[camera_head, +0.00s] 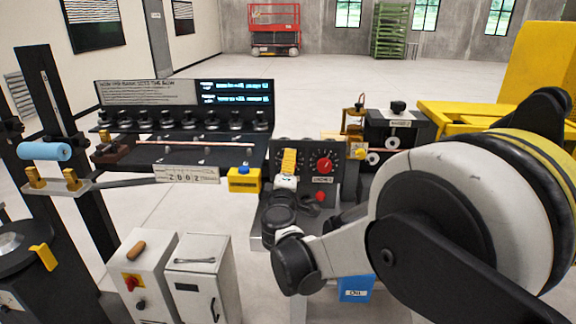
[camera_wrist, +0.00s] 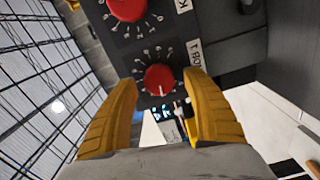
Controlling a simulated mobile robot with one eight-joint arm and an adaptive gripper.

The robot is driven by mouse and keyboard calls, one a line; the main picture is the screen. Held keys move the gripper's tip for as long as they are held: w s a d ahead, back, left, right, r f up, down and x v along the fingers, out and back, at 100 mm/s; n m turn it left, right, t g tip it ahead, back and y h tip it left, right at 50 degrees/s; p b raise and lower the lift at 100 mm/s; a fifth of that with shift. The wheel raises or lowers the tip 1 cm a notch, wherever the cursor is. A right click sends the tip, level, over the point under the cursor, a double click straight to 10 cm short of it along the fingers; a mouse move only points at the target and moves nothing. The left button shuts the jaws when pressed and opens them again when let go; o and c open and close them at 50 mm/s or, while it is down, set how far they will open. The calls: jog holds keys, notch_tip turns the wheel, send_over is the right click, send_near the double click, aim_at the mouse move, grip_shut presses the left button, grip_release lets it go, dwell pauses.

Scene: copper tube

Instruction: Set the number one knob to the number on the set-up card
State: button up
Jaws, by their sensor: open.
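My gripper (camera_head: 289,162) is at the left dial of the dark control panel (camera_head: 345,180). In the wrist view its two yellow fingers (camera_wrist: 160,82) stand open, with the red number one knob (camera_wrist: 158,79) seen between their tips. A gap shows on each side; I cannot tell how far the tips are from the panel. A partly cut label reading "OB 1" lies beside this knob. In the head view my gripper hides it. A second red knob (camera_wrist: 127,8) also shows in the head view (camera_head: 323,165). I cannot make out for sure which sign is the set-up card.
A white plate (camera_head: 187,174) with digits like 2002 hangs on the bench at left. A printed sign (camera_head: 150,92) and lit display (camera_head: 236,92) stand behind a row of black knobs. A yellow box (camera_head: 244,180) sits left of the panel. A black machine (camera_head: 396,130) stands right.

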jog(key=s, duration=1)
jog(key=shift+s+a, duration=0.15)
jog(key=shift+s, duration=0.1)
jog(key=s+d+f+m+g+h, duration=0.1)
jog(key=s+d+m+g+h, duration=0.3)
jog(key=d, duration=0.7)
jog(key=s+d+f+m+g+y, duration=0.1)
jog(key=s+d+m+g, duration=0.2)
jog(key=s+d+m, duration=0.55)
jog(key=s+d+f+m+g+y, duration=0.1)
jog(key=s+f+g, duration=0.1)
jog(key=s, duration=0.5)
jog(key=s+d+f+m+g+y, duration=0.1)
jog(key=s+f+m+g+y, duration=0.1)
jog(key=s, duration=0.5)
jog(key=shift+s+d+f+y, duration=0.25)
jog(key=shift+d+f+y, duration=0.1)
jog(key=shift+f, duration=0.25)
